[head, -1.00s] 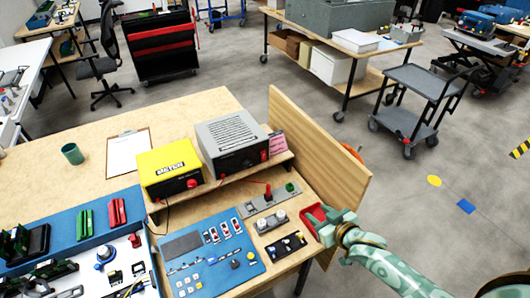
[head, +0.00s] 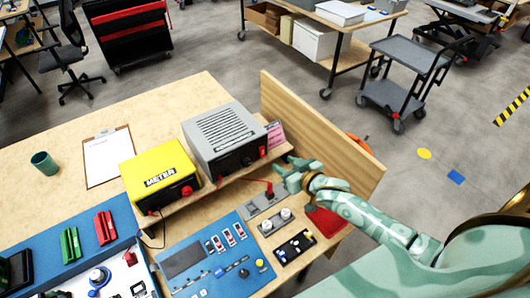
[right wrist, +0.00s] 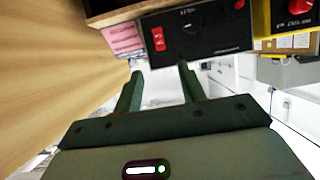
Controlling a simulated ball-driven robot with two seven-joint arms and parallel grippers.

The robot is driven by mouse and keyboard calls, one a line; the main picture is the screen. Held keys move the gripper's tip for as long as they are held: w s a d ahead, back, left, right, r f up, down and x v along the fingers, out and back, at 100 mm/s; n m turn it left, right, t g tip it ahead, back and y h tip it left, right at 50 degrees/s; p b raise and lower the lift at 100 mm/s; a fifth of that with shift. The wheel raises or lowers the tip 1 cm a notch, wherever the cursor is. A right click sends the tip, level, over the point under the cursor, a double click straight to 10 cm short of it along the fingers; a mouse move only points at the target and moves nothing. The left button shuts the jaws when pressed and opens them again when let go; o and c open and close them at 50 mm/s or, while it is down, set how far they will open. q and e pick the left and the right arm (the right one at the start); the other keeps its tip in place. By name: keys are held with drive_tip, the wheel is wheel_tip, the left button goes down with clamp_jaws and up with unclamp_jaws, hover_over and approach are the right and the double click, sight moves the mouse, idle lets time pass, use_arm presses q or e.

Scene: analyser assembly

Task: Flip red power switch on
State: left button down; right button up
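The grey power unit (head: 222,133) stands on the raised wooden shelf, its black front panel facing the bench front. The red power switch (head: 263,151) is at the right end of that panel. In the right wrist view, the red switch (right wrist: 158,39) shows just beyond the fingertips, on the black panel (right wrist: 205,28). My right gripper (head: 284,168) is in front of the panel, a little right of and below the switch. In the right wrist view, my right gripper's fingers (right wrist: 160,72) are apart with nothing between them, and no contact with the switch shows. My left gripper is not in view.
A yellow meter (head: 160,175) stands left of the grey unit. A pink label (head: 275,134) is right of it, near the upright wooden side board (head: 320,130). Below lie a blue control panel (head: 215,255) and a red tray (head: 325,222).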

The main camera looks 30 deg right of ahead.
sight(262, 150)
drive_tip(key=b+x, duration=0.3)
drive_tip(key=x, duration=0.8)
drive_tip(key=shift+w+f, duration=0.15)
drive_tip(key=shift+w, duration=0.1)
